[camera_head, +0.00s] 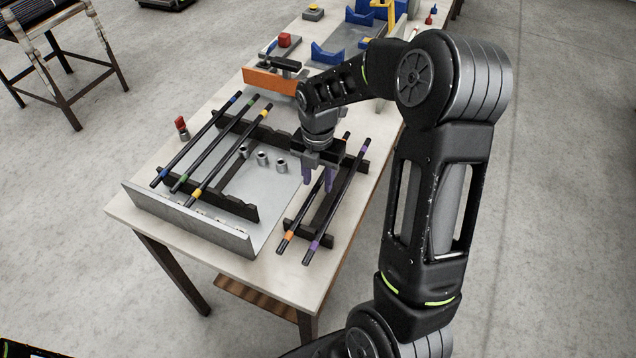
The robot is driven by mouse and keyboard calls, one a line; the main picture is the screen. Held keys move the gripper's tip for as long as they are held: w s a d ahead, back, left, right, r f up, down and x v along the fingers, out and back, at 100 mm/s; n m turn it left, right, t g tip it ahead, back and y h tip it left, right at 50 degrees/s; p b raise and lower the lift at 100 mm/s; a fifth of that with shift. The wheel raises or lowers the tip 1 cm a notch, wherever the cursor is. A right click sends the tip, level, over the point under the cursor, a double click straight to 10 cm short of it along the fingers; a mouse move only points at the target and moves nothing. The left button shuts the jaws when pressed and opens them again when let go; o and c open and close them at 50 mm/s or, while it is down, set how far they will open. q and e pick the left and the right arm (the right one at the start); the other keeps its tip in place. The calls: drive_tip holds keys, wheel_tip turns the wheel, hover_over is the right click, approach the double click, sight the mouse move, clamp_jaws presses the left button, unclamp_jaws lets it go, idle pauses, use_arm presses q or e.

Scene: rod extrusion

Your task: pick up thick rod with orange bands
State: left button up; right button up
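The thick dark rod with orange bands (297,223) lies on the right-hand rack on the table, tilted across the picture, with its near end toward the front edge. My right gripper (318,175) points down over the middle of this rod. Its two purple fingers are apart, one on each side of the rod in the picture. I cannot tell how far above the rod the fingertips are. The gripper and wrist hide part of the rod's far half. My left gripper is not in view.
A rod with purple bands (330,215) lies close on the right, on the same rack (292,218). Rods with blue (195,142), green (208,150) and yellow (225,157) bands rest on the left rack. Small metal cylinders (263,158) stand between the racks.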

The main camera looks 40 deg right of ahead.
idle(0.5)
clamp_jaws()
idle(0.4)
